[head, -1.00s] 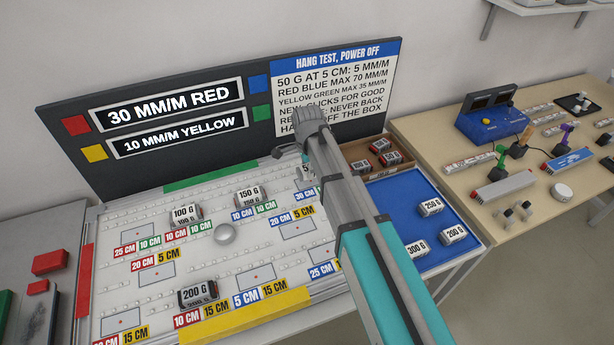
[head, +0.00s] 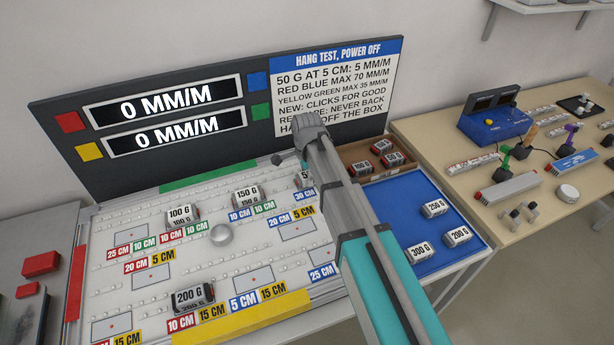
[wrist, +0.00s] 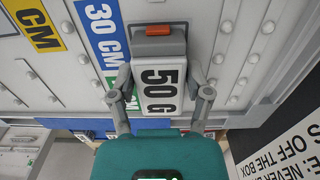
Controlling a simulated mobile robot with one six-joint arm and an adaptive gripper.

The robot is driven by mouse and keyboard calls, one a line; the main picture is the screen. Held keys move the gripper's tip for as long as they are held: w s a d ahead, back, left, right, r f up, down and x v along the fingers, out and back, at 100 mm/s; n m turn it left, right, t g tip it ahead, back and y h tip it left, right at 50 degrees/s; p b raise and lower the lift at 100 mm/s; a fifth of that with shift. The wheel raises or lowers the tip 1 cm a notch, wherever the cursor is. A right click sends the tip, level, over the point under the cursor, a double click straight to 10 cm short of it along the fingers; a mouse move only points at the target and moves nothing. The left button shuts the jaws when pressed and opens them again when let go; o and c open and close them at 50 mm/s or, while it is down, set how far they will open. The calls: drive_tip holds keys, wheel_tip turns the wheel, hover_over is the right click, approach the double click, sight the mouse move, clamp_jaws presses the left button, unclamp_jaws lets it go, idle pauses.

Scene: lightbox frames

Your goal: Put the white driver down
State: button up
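The white driver may be the white box with a red end (head: 508,190) lying on the right bench in the head view; I see no label that confirms it. My gripper (wrist: 160,78) is nowhere near it. It is over the board, with one finger on each side of the weight marked 50 G (wrist: 161,88). The weight has an orange tab at its top in the wrist view. I cannot tell whether both fingers press on it. In the head view my arm hides most of that weight and the fingertips.
The board (head: 150,290) carries weights marked 100 G (head: 181,217), 150 G (head: 247,195) and 200 G (head: 193,297). A blue tray (head: 400,205) and a brown box (head: 355,166) hold more weights. The right bench (head: 450,150) holds several devices and has bare patches.

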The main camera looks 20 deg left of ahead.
drive_tip(key=shift+o, duration=1.4)
drive_tip(key=shift+r, duration=0.1)
wheel_tip(320, 180, up, 12)
drive_tip(key=p, duration=1.2)
drive_tip(key=s+d+n, duration=0.3)
drive_tip(key=s+d, duration=0.1)
drive_tip(key=d, duration=0.8)
drive_tip(key=s+d+n, duration=0.4)
drive_tip(key=d, duration=0.8)
drive_tip(key=s+d+n, duration=0.3)
drive_tip(key=d, duration=0.8)
drive_tip(key=shift+s+d+n, duration=0.4)
